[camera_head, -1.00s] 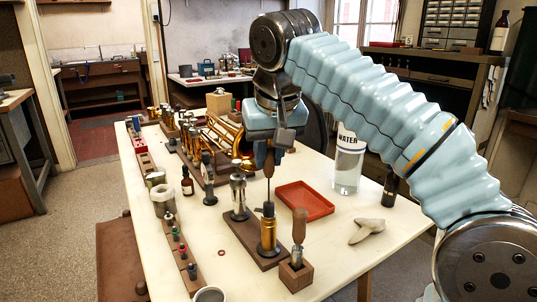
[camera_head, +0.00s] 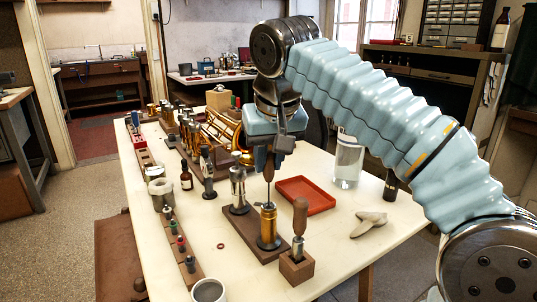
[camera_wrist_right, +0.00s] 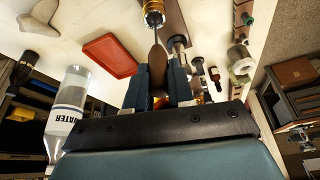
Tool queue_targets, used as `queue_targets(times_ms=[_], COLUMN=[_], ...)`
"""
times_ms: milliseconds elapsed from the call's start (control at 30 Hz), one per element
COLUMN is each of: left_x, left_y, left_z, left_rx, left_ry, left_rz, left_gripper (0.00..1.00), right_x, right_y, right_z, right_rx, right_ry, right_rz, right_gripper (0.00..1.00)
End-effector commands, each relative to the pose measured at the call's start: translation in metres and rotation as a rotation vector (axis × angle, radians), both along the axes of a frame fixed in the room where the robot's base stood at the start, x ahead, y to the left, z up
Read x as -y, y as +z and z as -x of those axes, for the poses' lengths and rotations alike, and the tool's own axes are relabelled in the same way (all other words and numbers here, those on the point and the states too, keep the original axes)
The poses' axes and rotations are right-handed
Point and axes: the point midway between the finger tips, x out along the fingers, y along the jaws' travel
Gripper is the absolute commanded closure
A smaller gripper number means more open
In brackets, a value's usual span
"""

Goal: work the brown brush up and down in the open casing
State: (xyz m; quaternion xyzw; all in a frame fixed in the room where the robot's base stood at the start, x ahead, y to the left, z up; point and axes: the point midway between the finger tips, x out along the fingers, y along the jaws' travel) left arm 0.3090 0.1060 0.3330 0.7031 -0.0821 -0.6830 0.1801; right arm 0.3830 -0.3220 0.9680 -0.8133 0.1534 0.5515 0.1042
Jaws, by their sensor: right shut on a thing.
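My right gripper (camera_head: 268,158) is shut on the brown brush (camera_head: 270,178) by its handle and holds it upright. The handle also shows between the two fingers in the right wrist view (camera_wrist_right: 158,62). The brush's thin rod runs down into the open top of a brass casing (camera_head: 268,228). The brush's lower end is hidden inside the casing. The casing stands upright on a dark wooden base and shows at the top edge of the right wrist view (camera_wrist_right: 152,12). My left gripper is in neither view.
A wooden block (camera_head: 297,268) holding a brown-handled tool stands close in front of the casing. A silver cylinder (camera_head: 238,190) stands behind it on the same base.

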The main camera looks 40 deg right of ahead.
Motion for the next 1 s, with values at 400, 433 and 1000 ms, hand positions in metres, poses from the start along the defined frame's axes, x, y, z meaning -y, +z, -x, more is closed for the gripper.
queue_targets(times_ms=[400,433,1000], left_x=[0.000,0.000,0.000], left_y=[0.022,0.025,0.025], left_z=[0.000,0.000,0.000], left_rx=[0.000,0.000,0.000], left_ry=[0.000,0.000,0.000], left_rz=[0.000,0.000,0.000], left_gripper=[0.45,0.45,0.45], right_x=[0.000,0.000,0.000], right_y=[0.021,0.023,0.034], right_z=[0.000,0.000,0.000], right_rx=[0.000,0.000,0.000], right_ry=[0.000,0.000,0.000], right_rz=[0.000,0.000,0.000], right_gripper=[1.00,1.00,1.00])
